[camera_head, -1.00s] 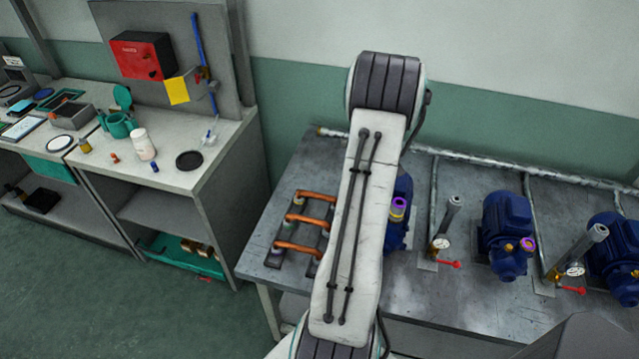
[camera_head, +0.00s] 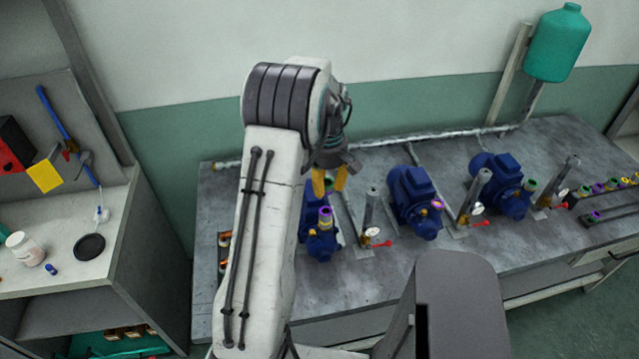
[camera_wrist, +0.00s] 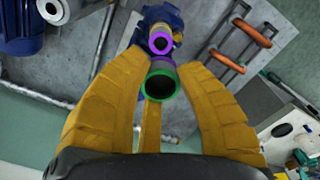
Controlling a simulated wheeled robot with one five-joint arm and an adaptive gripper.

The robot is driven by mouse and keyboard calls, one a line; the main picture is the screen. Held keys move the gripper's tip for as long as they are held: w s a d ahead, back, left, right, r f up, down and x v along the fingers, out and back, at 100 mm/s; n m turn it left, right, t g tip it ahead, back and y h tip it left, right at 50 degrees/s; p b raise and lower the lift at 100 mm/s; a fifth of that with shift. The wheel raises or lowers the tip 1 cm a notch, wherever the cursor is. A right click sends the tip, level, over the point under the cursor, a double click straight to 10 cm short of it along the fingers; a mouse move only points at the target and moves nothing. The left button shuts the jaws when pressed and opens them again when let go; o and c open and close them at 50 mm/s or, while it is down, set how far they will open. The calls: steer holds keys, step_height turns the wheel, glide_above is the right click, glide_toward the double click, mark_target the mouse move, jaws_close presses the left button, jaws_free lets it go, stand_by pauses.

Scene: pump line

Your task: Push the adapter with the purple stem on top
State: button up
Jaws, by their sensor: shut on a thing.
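My gripper (camera_wrist: 162,75) is shut on an adapter (camera_wrist: 158,67) in the wrist view. The adapter has a green-rimmed open end facing the camera and a purple part beyond it. In the head view my gripper's yellow fingers (camera_head: 331,182) are above and slightly behind the left blue pump (camera_head: 320,243); the held adapter is hardly visible there. That pump's upright port has a purple ring (camera_head: 325,211) over a yellow band. The ring also shows just beyond the adapter in the wrist view (camera_wrist: 160,42). The adapter looks apart from the port, but the gap is unclear.
Other blue pumps (camera_head: 410,190) stand to the right along the metal bench (camera_head: 400,268), with gauges and red-handled valves (camera_head: 380,243) between. A rack of coloured fittings (camera_head: 607,188) is at far right. Copper pipes (camera_wrist: 245,30) show in the wrist view. A teal tank (camera_head: 557,45) is behind.

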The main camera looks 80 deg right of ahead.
mark_target(326, 211)
steer(key=shift+f+b, duration=2.3)
steer(key=shift+f, duration=0.9)
steer(key=shift+f+b, duration=0.6)
steer(key=shift+f, duration=0.05)
steer(key=o, duration=1)
steer(key=shift+o, duration=0.2)
steer(key=shift+r, duration=0.15)
steer(key=shift+r+p, duration=2.25)
steer(key=shift+r, duration=0.65)
step_height(326, 211, up, 12)
steer(key=shift+a, duration=0.1)
